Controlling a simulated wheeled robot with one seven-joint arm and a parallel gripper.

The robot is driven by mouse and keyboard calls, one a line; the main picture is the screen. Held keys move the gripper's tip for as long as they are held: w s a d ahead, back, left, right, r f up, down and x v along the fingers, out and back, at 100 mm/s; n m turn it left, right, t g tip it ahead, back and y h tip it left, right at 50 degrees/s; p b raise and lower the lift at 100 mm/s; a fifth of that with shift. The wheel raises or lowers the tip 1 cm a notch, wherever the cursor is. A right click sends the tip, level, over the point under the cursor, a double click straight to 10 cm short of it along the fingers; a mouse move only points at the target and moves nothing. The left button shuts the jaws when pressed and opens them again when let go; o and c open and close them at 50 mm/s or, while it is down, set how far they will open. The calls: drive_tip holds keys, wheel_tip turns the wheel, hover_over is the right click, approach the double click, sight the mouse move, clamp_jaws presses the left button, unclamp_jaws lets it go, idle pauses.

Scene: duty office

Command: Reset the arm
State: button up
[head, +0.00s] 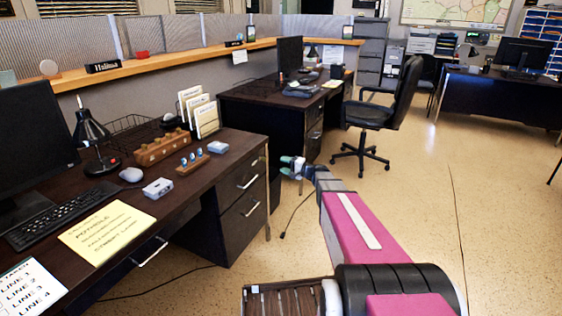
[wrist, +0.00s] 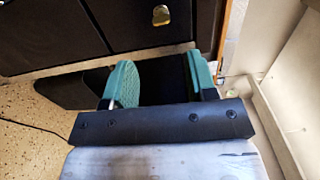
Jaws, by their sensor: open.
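My gripper (head: 292,167) is at the end of my outstretched pink arm, past the right end of the near desk (head: 225,148) and in front of the second desk. In the wrist view my gripper (wrist: 160,84) shows two green fingers, spread apart with nothing between them.
The near desk carries a monitor (head: 32,130), keyboard (head: 60,215), lamp (head: 90,130), wooden block holder (head: 162,148), file rack (head: 206,118) and yellow sheet (head: 107,232). An office chair (head: 390,110) stands beside the second desk (head: 262,106). The floor (head: 420,205) at right is open. A cable lies below my gripper.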

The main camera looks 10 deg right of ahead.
drive_tip(key=s+a+f+n+g+h, duration=0.2)
drive_tip(key=s+f+g+h, duration=0.15)
drive_tip(key=s, duration=0.45)
drive_tip(key=s+a+f+n+g+h, duration=0.2)
drive_tip(key=s+a+f+g, duration=0.15)
drive_tip(key=s, duration=0.55)
drive_tip(key=s+d+n+g+h, duration=0.1)
drive_tip(key=s+d+h, duration=0.3)
drive_tip(key=s, duration=0.3)
drive_tip(key=s+d+f+n+g+h, duration=0.1)
drive_tip(key=s+d+h, duration=0.3)
drive_tip(key=s, duration=0.4)
drive_tip(key=shift+s+d+n+g+h, duration=0.2)
drive_tip(key=shift+n+g+h, duration=0.25)
drive_tip(key=shift+h, duration=0.3)
